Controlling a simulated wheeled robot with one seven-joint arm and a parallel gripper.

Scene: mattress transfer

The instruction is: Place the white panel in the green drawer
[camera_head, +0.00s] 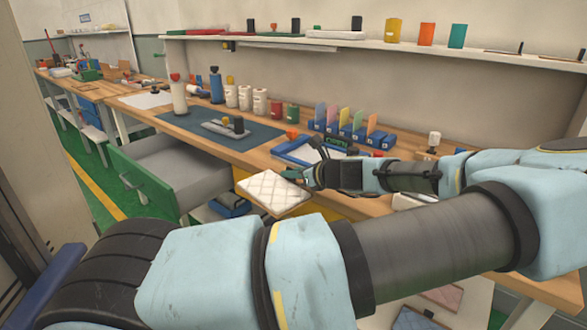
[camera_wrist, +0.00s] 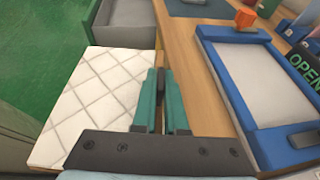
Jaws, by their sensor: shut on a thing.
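The white panel (camera_head: 272,193) is a flat, quilted pad with a diamond pattern and tan edges. My gripper (camera_head: 297,177) is shut on its right edge and holds it out in front of the bench. In the wrist view the panel (camera_wrist: 98,92) lies left of my gripper (camera_wrist: 160,85), whose teal fingers close at its edge. The green drawer (camera_head: 143,187) is pulled out from the bench, left of the panel, with a grey interior that looks empty. Its near corner shows at the top of the wrist view (camera_wrist: 127,37). The panel is outside the drawer.
The wooden bench (camera_head: 395,203) runs along the wall. A blue-rimmed tray (camera_wrist: 222,85) is right of my gripper. Bottles and cans stand behind a dark mat (camera_head: 195,122). A blue bin (camera_head: 230,206) sits below the bench top. Green floor (camera_head: 95,177) is open at left.

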